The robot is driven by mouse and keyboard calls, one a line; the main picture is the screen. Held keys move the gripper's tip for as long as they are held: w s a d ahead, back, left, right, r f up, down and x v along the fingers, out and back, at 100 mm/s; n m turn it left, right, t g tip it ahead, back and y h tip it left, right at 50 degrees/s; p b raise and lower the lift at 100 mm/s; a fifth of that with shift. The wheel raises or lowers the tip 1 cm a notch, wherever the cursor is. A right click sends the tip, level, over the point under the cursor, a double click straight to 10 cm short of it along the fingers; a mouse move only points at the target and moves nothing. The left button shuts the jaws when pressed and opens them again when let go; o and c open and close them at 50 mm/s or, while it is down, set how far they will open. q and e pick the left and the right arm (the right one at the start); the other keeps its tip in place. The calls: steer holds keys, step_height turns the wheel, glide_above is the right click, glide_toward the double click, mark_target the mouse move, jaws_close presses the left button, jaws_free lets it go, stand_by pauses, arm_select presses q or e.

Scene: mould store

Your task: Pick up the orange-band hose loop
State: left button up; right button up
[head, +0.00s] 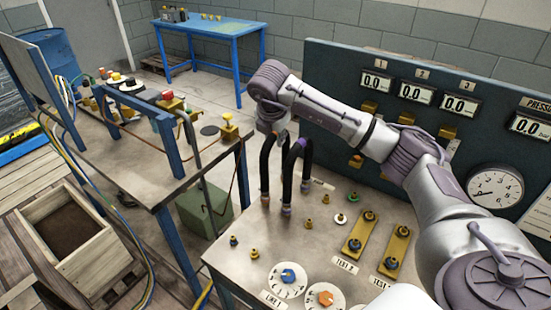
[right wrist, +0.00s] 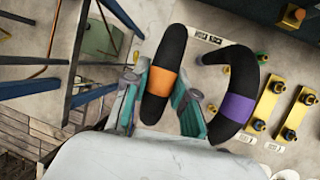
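The orange-band hose loop (right wrist: 165,80) is a black bent hose with an orange band, standing between my right gripper's teal fingers in the right wrist view. My right gripper (right wrist: 160,92) has a finger against each side of the hose at the band, with no clear gap. In the head view this gripper (head: 270,122) is over the top of the orange-band hose loop (head: 265,165), whose lower end is down at the bench. The purple-band hose loop (right wrist: 236,105) stands close to the right; it also shows in the head view (head: 289,170). My left gripper is out of view.
The metal bench (head: 240,262) carries small fittings, brass test blocks (head: 358,233) and dials (head: 325,296). A gauge panel (head: 330,80) stands behind. A cluttered blue-legged table is at left, and a wooden box (head: 75,235) is on the floor.

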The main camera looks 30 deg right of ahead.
jaws_close()
steer(key=shift+r, duration=0.1)
step_height(320, 180, up, 9)
steer(key=shift+r+b, duration=0.1)
steer(key=shift+b, duration=1.05)
steer(key=shift+r, duration=0.4)
